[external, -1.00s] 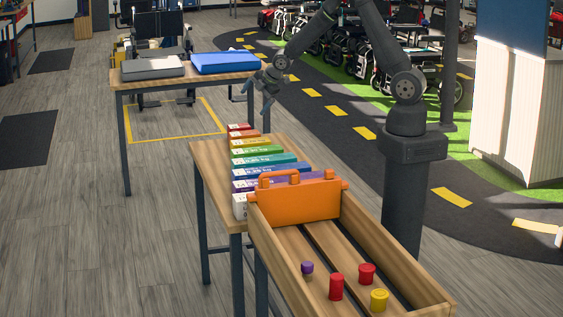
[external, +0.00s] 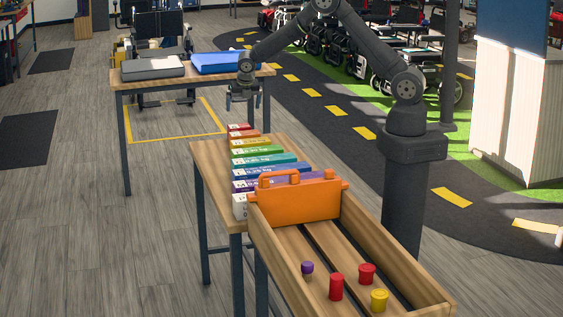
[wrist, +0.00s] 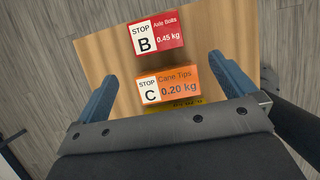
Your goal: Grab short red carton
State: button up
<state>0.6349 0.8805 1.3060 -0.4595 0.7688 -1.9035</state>
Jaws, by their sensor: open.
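The short red carton (external: 239,128) lies at the far end of a row of coloured cartons on the wooden table. In the wrist view the red carton (wrist: 156,36) is labelled "STOP B, Axle Bolts, 0.45 kg" and lies beyond the fingertips. My gripper (external: 243,98) hangs above the far end of the row, pointing down. In the wrist view my gripper (wrist: 161,72) is open and empty, with the orange carton (wrist: 169,86) "Cane Tips" between its fingers' span, below. A gap shows between the red and orange cartons.
Yellow, green, teal, blue, purple and white cartons (external: 262,160) continue the row toward the camera. An orange handled divider (external: 297,203) stands at the wooden trough (external: 408,275), which holds red, yellow and purple cylinders. Bare tabletop (wrist: 108,45) flanks the red carton.

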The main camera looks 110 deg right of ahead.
aim_at(239, 126)
jog(key=x, duration=0.9)
jog(key=shift+d+f, duration=0.1)
jog(key=shift+f, duration=0.25)
jog(key=shift+w+d+x, duration=0.15)
jog(key=shift+x, duration=1.15)
jog(key=shift+w+d+x, duration=0.15)
jog(key=shift+x, duration=1.2)
jog(key=shift+r, duration=0.2)
jog(key=c, duration=1.2)
jog(key=shift+c, duration=0.2)
jog(key=shift+r, duration=0.1)
